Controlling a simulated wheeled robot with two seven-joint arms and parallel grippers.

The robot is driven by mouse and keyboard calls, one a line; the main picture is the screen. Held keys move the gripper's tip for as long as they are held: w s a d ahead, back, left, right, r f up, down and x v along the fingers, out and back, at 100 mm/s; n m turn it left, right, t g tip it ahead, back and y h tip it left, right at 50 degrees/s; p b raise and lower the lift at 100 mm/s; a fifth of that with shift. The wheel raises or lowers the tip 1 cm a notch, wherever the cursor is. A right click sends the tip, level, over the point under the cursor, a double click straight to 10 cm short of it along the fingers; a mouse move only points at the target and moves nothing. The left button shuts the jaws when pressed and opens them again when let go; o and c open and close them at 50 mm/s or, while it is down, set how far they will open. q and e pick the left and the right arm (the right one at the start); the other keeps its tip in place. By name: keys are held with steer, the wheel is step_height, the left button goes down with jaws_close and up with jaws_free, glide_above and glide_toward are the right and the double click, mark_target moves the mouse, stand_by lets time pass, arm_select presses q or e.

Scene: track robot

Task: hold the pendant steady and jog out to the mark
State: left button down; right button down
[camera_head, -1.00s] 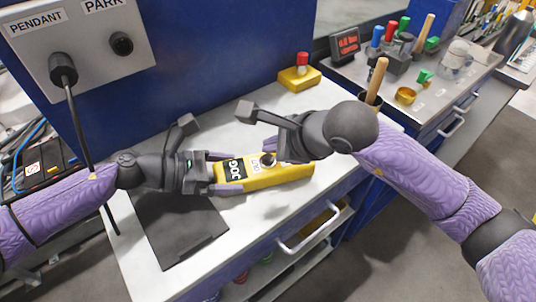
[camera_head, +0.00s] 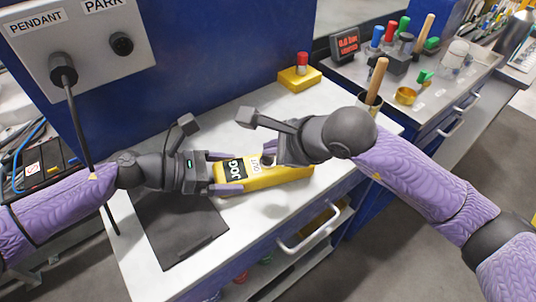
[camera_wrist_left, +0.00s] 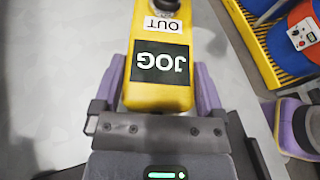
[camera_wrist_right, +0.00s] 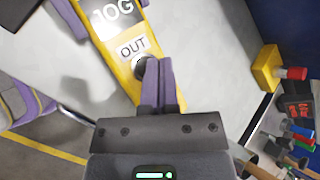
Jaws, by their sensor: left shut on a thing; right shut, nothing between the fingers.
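The yellow pendant (camera_head: 284,178) lies along the white bench top, with a black JOG label (camera_wrist_left: 160,64) and a white OUT label (camera_wrist_right: 133,46). My left gripper (camera_head: 224,172) is shut around its left end, with a finger on each long side, as the left wrist view also shows. My right gripper (camera_head: 268,157) is shut and empty. Its closed fingertips (camera_wrist_right: 158,64) are over the round dark button (camera_wrist_right: 140,66) beside the OUT label and partly cover it. I cannot tell whether they touch or press it. I do not make out a mark.
A small display with red text (camera_head: 346,44) stands on the right bench; its text is too small to read surely. A yellow box with a red-topped button (camera_head: 300,75) stands at the back. A dark mat (camera_head: 180,230) lies at the front left. A cable (camera_head: 82,135) hangs from the grey panel.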

mark_target(272, 159)
steer(key=shift+f, duration=0.45)
stand_by(2.0)
steer(key=shift+r, duration=0.1)
stand_by(2.4)
steer(key=shift+r, duration=0.8)
steer(key=shift+r, duration=2.5)
